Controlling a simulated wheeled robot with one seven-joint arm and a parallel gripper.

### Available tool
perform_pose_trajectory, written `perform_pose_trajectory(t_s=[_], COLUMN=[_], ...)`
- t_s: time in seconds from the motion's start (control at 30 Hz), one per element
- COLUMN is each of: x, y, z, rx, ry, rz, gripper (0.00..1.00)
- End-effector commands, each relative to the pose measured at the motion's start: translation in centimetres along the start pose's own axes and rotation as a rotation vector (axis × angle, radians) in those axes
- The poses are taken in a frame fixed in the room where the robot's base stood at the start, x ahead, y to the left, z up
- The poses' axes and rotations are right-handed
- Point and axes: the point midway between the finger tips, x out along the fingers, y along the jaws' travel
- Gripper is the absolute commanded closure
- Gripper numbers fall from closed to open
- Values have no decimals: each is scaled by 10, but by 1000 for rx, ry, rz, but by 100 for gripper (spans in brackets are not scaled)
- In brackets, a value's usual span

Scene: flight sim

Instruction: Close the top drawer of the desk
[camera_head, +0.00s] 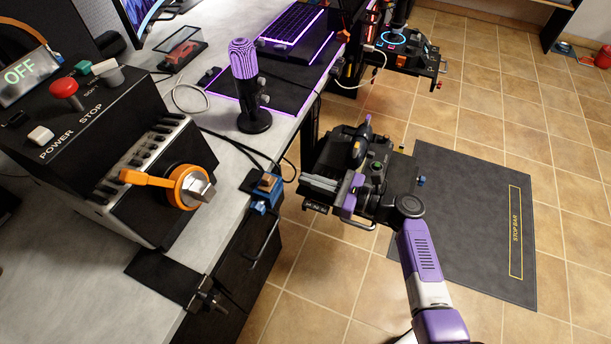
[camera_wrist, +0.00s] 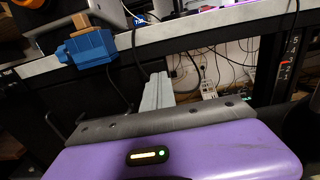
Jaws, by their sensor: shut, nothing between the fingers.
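The desk's black drawer unit (camera_head: 236,262) is under the pale desktop at lower centre, with a loop handle (camera_head: 266,238) on its front. I cannot tell how far the top drawer stands out. The dark drawer front (camera_wrist: 75,92) also shows at left in the wrist view. My gripper (camera_head: 308,181) is shut and empty, out over the floor to the right of the handle, apart from the drawer unit. In the wrist view its grey fingers (camera_wrist: 157,84) point towards the desk edge, right of the drawer front.
A blue clamp (camera_head: 264,199) sits on the desk edge above the drawer unit; a black bracket (camera_head: 178,283) sticks out nearer. Cables hang below the desktop. A joystick panel (camera_head: 356,150) is by my gripper. Tiled floor and a dark mat (camera_head: 480,225) lie at right.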

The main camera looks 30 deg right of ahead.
Motion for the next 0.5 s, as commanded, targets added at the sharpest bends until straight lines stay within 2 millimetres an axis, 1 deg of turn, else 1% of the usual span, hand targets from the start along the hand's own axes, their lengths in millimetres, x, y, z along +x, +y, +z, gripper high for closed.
perform_pose_trajectory(t_s=[0.3,0.5], x=[-48,-74], y=[-1,0], z=[0,0], rx=[0,0], ry=[0,0], rz=[-3,-2], gripper=[100,100])
